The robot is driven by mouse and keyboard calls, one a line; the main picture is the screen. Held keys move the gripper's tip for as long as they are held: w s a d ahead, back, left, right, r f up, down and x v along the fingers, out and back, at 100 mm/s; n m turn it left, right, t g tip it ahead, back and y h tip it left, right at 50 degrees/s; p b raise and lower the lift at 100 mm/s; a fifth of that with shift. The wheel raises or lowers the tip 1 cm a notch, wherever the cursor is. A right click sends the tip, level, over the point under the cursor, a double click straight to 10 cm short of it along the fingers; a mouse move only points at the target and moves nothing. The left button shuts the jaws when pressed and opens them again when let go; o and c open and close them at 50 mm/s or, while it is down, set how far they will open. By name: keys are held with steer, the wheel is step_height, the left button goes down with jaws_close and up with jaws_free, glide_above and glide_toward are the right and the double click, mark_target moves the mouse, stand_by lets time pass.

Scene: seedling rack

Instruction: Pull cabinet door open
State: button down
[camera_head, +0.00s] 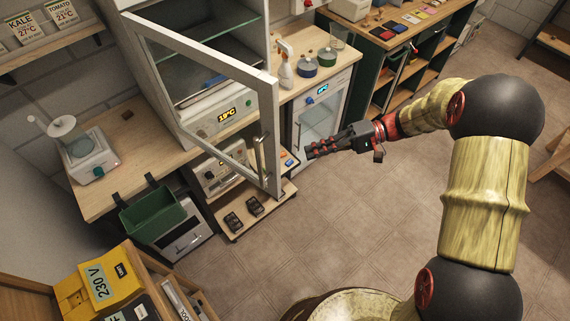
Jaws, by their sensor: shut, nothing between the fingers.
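The cabinet (223,118) stands on the wooden counter, with a display reading 19°C on its front. Its framed glass door (196,41) is swung out toward me, standing well open, and shelves show inside. A vertical bar handle (262,155) sits near the lower free edge of the door. My gripper (312,152) is shut and empty. It is to the right of the door's free edge and appears apart from the handle.
A green bin (153,213) hangs at the counter front. Below the door, a low wooden shelf (262,213) holds small black items. A spray bottle (285,68) and two lidded pots stand right of the cabinet. The tiled floor (330,215) is clear.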

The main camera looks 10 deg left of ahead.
steer(key=w+d+y, duration=0.1)
steer(key=d+y, duration=0.2)
steer(key=d, duration=0.1)
steer(key=s+a, duration=0.6)
steer(key=a, duration=0.5)
steer(key=shift+s+g, duration=0.35)
steer(key=shift+g, duration=0.05)
steer(key=shift+a+f, duration=0.1)
